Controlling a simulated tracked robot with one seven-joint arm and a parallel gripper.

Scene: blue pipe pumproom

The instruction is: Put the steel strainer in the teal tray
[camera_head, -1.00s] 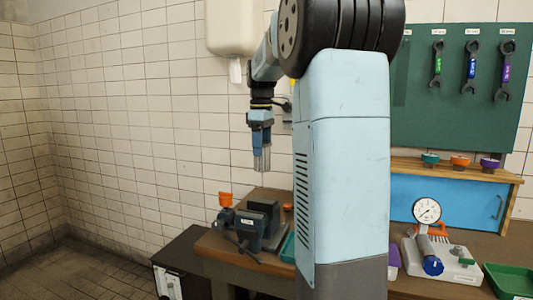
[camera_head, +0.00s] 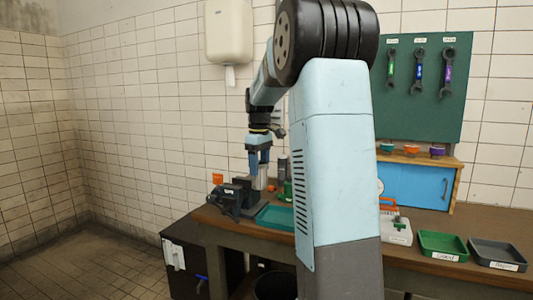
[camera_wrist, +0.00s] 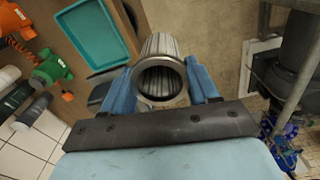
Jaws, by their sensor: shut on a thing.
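My gripper (camera_head: 259,160) is shut on the steel strainer (camera_wrist: 162,72), a ribbed metal cylinder with an open round end facing the wrist camera. The blue fingers (camera_wrist: 160,85) grip its two sides. In the head view the strainer (camera_head: 259,181) hangs below the fingers, in front of the bench items. The teal tray (camera_head: 275,217) lies on the bench, partly hidden by my arm column. In the wrist view the teal tray (camera_wrist: 103,48) looks empty and lies up and left of the strainer, which is not over it in that picture.
A dark vise (camera_head: 236,197) stands on the bench left of the tray. Green valve parts (camera_wrist: 52,68) and bottles are near the tray. A green tray (camera_head: 442,247) and a grey tray (camera_head: 497,254) sit at the right. A black bin (camera_head: 273,286) stands on the floor.

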